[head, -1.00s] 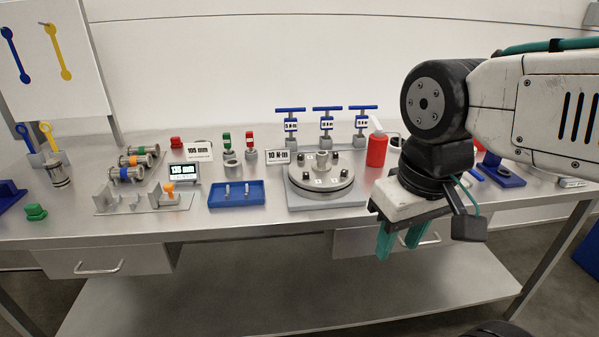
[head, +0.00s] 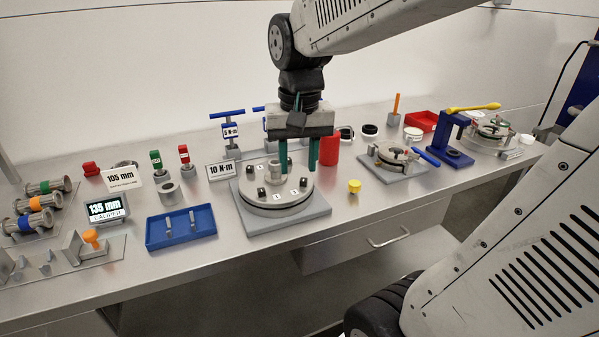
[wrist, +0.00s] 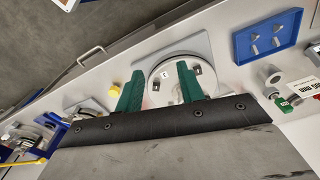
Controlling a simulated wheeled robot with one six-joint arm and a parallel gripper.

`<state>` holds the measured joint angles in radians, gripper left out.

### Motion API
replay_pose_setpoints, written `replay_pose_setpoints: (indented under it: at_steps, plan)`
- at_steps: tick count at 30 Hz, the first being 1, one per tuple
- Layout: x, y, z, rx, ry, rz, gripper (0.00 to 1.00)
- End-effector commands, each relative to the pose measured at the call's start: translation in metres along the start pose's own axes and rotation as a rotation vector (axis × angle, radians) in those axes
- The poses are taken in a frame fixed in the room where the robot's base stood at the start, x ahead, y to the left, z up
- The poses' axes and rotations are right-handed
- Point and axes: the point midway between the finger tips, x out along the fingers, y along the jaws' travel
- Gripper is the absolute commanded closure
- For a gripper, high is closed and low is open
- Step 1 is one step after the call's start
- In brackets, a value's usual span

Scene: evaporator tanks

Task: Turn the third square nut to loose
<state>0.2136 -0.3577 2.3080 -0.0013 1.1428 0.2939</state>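A round grey flange (head: 276,206) sits on a square base plate (head: 318,207) at the middle of the bench. Several dark square nuts stand on it, with small number labels beside them. One nut (head: 261,192) is front left and another (head: 303,184) front right. The labels are too small to tell surely which is the third. My gripper (head: 298,170) is open and empty over the flange's back right part, green fingers pointing down.
A 10 N-m sign (head: 221,170) and blue-handled T-wrenches (head: 230,131) stand behind left of the flange. A red bottle (head: 330,150) is close right of my fingers. A yellow cap (head: 354,186) lies right, a blue tray (head: 181,226) left. Bare bench lies in front.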

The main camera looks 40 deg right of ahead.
Motion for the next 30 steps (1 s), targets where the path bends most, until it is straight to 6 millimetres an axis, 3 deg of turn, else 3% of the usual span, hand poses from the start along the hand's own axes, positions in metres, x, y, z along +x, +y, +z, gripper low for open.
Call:
replay_pose_setpoints:
  at_steps: [1, 3, 6, 10, 16, 24, 30]
  plan:
    - [0.007, 0.005, -0.024, 0.076, -0.016, 0.007, 0.62]
    - [0.014, 0.012, -0.051, 0.167, -0.025, 0.011, 0.62]
    - [0.024, 0.021, -0.080, 0.271, -0.036, 0.017, 0.62]
    - [0.033, 0.030, -0.102, 0.348, -0.043, 0.021, 0.62]
    - [0.052, 0.032, -0.108, 0.374, -0.047, 0.022, 0.62]
    - [0.095, 0.032, -0.105, 0.371, -0.047, 0.023, 0.62]
    - [0.112, 0.032, -0.104, 0.370, -0.046, 0.022, 0.62]
